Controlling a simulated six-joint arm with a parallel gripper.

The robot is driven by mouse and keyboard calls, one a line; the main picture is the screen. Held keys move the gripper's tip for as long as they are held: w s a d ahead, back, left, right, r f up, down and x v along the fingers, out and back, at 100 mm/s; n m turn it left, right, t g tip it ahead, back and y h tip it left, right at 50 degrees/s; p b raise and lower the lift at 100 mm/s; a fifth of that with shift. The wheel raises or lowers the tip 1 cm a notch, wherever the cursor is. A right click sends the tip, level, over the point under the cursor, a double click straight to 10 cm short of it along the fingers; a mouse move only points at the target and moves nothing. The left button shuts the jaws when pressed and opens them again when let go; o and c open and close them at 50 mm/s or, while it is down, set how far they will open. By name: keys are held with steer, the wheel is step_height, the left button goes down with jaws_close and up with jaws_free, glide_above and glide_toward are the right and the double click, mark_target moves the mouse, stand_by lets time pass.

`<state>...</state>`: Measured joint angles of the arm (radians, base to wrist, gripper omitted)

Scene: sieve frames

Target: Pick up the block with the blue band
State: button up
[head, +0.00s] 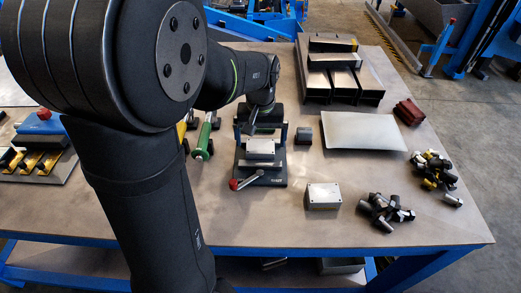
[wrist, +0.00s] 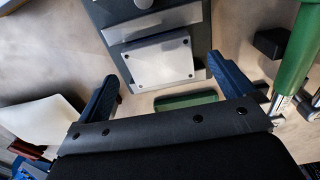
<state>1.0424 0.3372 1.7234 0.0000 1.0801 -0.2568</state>
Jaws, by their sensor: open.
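A pale grey block with dark dots at its corners (head: 261,146) sits in a dark fixture (head: 243,176); it also shows in the wrist view (wrist: 160,60). I see no blue band on it; its sides are mostly hidden. Another pale block (head: 323,196) stands alone on the table at the front right, with a yellowish mark low on its side. No blue band shows clearly on any block. My gripper (wrist: 160,71) is open and empty, its two dark blue fingers apart on either side of the fixture block in the wrist view. In the head view my gripper (head: 263,130) is over the fixture's back.
A green flat piece (wrist: 185,101) lies beyond the fixture. A green-handled tool (head: 203,138) is left of it. A small dark block (head: 303,135), a pale sheet (head: 362,131) and black fittings (head: 384,212) lie to the right. A red-knobbed lever (head: 245,181) sticks out in front.

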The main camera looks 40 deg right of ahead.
mark_target(261, 146)
steer(key=shift+f, duration=2)
steer(key=c, duration=1.3)
steer(key=shift+d, duration=0.1)
steer(key=shift+c, duration=0.6)
steer(key=shift+r, duration=0.15)
